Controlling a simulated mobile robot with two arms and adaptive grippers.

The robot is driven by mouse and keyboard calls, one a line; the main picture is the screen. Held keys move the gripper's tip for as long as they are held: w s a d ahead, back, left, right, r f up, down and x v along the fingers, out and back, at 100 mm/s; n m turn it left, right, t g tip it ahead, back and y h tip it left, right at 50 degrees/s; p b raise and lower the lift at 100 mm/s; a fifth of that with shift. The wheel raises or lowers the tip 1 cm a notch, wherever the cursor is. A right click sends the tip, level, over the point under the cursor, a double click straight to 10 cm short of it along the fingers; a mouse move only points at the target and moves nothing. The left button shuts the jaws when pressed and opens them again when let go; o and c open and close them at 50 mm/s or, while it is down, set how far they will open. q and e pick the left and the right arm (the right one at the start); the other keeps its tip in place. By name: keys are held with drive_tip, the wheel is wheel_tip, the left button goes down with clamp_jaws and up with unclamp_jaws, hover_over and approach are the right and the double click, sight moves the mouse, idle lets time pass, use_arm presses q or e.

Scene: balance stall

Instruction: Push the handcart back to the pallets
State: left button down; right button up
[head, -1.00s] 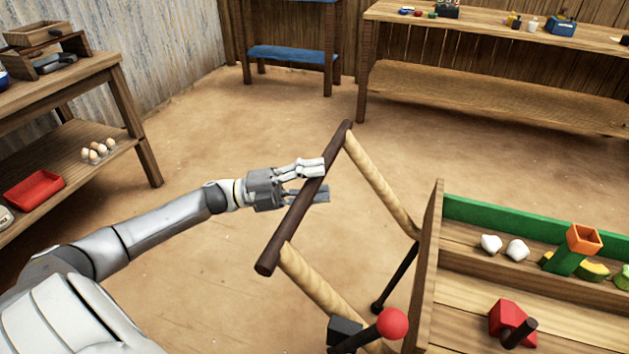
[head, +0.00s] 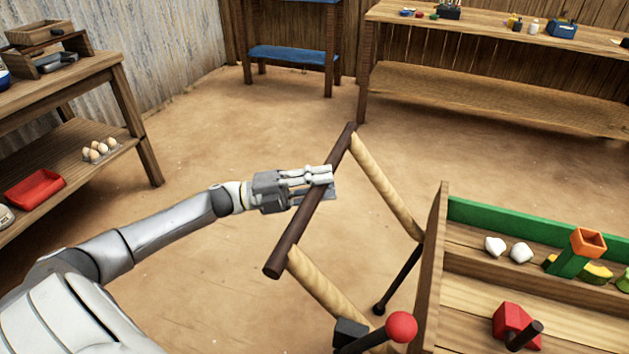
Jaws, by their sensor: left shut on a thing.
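The handcart (head: 435,270) stands at the lower right, a wooden box on dark legs. Its dark push bar (head: 292,240) slants across the middle of the head view, joined to the box by two pale wooden shafts. My left gripper (head: 325,183) is shut around the upper half of this bar, its fingers on both sides of it. My right gripper is out of view. No pallets show. The right part of the cart is cut off by the picture edge.
The cart carries white lumps (head: 508,250), a red block (head: 513,322) and green and orange pieces. A red-knobbed lever (head: 401,327) stands near its shaft. A shelf table (head: 145,130) stands left, a long bench (head: 490,95) behind. The dirt floor between is clear.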

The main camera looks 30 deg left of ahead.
use_arm(q)
drive_tip(key=w+d+p, duration=0.1)
drive_tip(key=d, duration=0.6)
drive_tip(key=w+d+p, duration=0.1)
drive_tip(key=w+d, duration=0.1)
drive_tip(key=d, duration=0.6)
drive_tip(key=shift+w+d, duration=0.15)
drive_tip(key=shift+w, duration=0.1)
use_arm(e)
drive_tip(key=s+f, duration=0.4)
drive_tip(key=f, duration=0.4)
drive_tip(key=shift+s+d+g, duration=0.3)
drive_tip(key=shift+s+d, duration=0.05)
use_arm(q)
drive_tip(key=c, duration=1.5)
unclamp_jaws()
drive_tip(key=o, duration=0.4)
drive_tip(key=shift+w+d, duration=0.1)
drive_tip(key=shift+d, duration=0.05)
drive_tip(key=shift+c, duration=0.2)
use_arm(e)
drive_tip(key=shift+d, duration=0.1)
